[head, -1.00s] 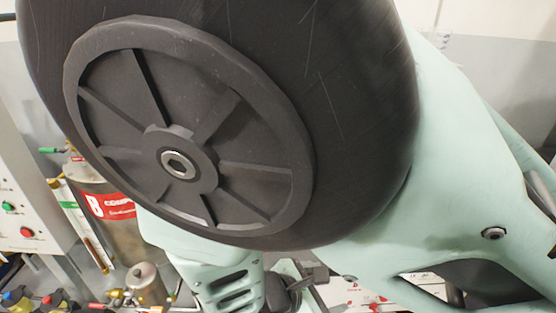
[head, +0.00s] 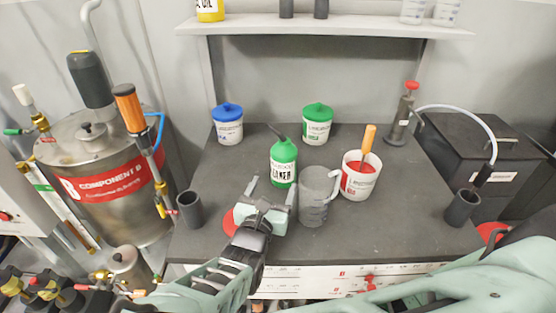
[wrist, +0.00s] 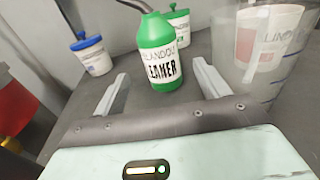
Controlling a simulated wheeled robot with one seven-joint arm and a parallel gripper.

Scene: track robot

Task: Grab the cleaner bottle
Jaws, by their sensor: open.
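The cleaner bottle (head: 284,163) is green with a white label and a dark spout, and stands upright on the grey bench. In the wrist view the cleaner bottle (wrist: 157,55) is ahead, just beyond the fingertips and between their lines. My gripper (head: 271,186) is open and empty, in front of the bottle and slightly to its left. In the wrist view my gripper (wrist: 160,84) shows both fingers spread apart. The bottle's base is partly hidden behind the gripper in the head view.
A clear measuring jug (head: 314,196) stands close right of the bottle, beside a white tub (head: 358,181) with an orange-handled tool. Blue-lidded (head: 228,128) and green-lidded (head: 317,127) tubs stand behind. A dark cup (head: 190,208) is at left. A shelf (head: 360,27) hangs above.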

